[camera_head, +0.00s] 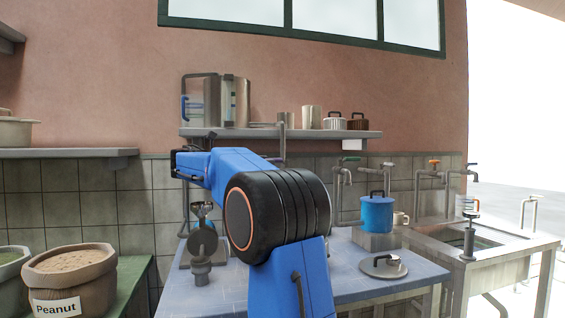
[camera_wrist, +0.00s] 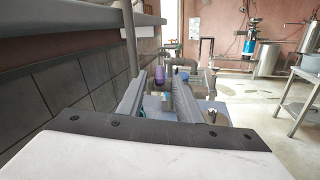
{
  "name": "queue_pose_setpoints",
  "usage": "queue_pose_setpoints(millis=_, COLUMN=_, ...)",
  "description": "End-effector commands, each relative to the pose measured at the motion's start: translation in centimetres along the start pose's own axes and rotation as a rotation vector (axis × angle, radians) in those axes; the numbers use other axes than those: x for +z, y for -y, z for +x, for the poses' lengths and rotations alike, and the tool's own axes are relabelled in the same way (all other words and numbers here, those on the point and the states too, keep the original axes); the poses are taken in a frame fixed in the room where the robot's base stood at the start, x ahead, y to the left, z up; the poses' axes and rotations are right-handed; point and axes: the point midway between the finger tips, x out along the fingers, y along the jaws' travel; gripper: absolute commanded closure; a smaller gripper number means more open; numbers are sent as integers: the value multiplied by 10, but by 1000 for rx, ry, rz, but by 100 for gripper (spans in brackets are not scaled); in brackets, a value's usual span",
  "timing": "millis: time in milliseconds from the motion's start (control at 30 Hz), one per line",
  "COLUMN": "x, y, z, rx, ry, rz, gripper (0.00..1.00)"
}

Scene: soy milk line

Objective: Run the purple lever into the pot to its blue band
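In the wrist view the purple lever (camera_wrist: 160,75) stands upright ahead, in the gap between the two fingers of my gripper (camera_wrist: 162,90). The fingers are apart and I see no contact with the lever. A blue pot (camera_head: 377,213) with a lid stands on a grey block at the right of the table. A blue shape beyond the fingers in the wrist view may be this pot. I cannot make out a blue band.
A loose lid (camera_head: 383,266) lies on the blue tabletop (camera_head: 345,283). A sink (camera_head: 475,241) with taps stands at the right. A shelf (camera_head: 335,134) with pots runs above the table. Sacks, one marked Peanut (camera_head: 72,285), stand at the left. The wall is close beside my gripper.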

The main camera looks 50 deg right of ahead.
Motion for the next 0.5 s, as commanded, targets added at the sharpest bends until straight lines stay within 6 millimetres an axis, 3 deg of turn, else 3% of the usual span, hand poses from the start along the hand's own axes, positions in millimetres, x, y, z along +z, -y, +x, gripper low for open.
queue_pose_setpoints(millis=300, x=0, y=1, z=55, rx=-3, ry=1, rz=1, gripper=68)
queue_pose_setpoints(millis=500, x=0, y=0, z=74, rx=-1, ry=0, rz=1, gripper=68)
